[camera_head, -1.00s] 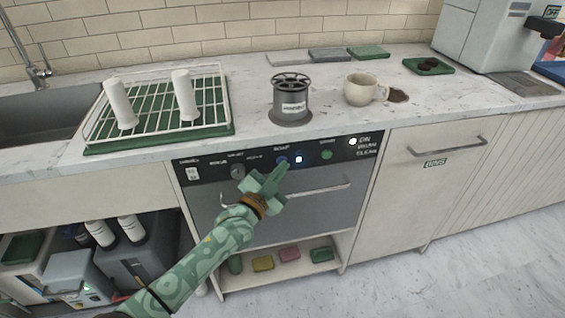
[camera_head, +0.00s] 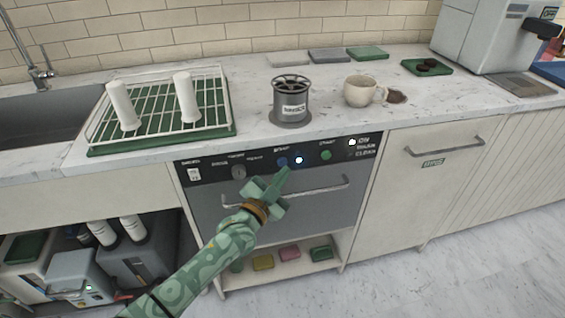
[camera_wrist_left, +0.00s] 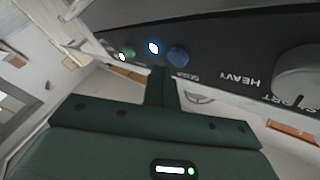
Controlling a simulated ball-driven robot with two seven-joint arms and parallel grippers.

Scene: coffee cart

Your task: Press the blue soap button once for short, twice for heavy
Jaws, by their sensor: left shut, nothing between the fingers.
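The blue soap button (camera_head: 282,161) is on the dark control panel (camera_head: 210,168) of the under-counter machine. In the left wrist view the blue button (camera_wrist_left: 178,57) shows clear of the fingers, beside a lit white-blue light (camera_wrist_left: 154,47). My left gripper (camera_head: 285,173) is shut and empty, its tip just below the blue button in the head view. In the wrist view its fingertips (camera_wrist_left: 160,72) are close to the panel; I cannot tell if they touch it. The grey dial (camera_head: 239,172) is left of the button; the word HEAVY shows beside it in the wrist view. My right gripper is not in view.
A green button (camera_head: 326,155) and a white lamp (camera_head: 352,142) are farther right on the panel. A bar handle (camera_head: 325,188) crosses the machine's front below. A dish rack (camera_head: 160,110), a grey canister (camera_head: 291,103) and a cup (camera_head: 361,91) stand on the counter above.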

